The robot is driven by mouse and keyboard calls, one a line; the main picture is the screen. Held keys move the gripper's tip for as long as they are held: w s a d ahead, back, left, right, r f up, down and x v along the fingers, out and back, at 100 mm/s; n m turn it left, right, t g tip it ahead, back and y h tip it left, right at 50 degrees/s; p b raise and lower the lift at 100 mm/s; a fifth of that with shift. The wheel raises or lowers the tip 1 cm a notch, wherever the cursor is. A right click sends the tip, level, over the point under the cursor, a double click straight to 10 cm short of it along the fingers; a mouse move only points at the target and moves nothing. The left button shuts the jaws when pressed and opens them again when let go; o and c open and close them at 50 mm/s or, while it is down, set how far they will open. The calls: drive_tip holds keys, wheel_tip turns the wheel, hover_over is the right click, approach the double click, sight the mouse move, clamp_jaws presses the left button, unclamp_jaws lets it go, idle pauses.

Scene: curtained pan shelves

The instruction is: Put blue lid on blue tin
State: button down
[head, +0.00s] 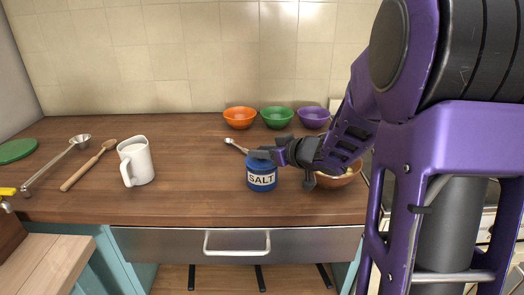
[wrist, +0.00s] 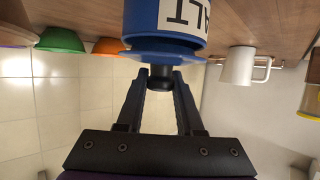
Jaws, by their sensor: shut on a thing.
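The blue tin (head: 262,177), with a white SALT label, stands upright on the wooden counter. It also shows at the top of the wrist view (wrist: 150,14). The blue lid (wrist: 165,52) is at the tin's mouth, with its black knob toward my gripper. Whether it is fully seated or slightly off the rim, I cannot tell. My gripper (head: 268,153) comes in from the right, over the tin's top. In the wrist view my gripper (wrist: 160,78) has its fingertips shut on the lid's knob.
Orange (head: 240,117), green (head: 277,117) and purple (head: 313,117) bowls stand behind. A copper-coloured bowl (head: 340,180) sits close to the tin's right, partly behind my arm. Counter between mug and tin is clear.

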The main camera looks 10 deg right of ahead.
drive_tip(key=shift+f+b, duration=0.3)
drive_tip(key=shift+f, duration=0.3)
drive_tip(key=shift+c, duration=2.3)
unclamp_jaws()
drive_tip(key=p+v, duration=0.7)
drive_tip(key=v, duration=1)
drive_tip(key=shift+s+d, duration=0.15)
drive_tip(key=shift+r, duration=0.1)
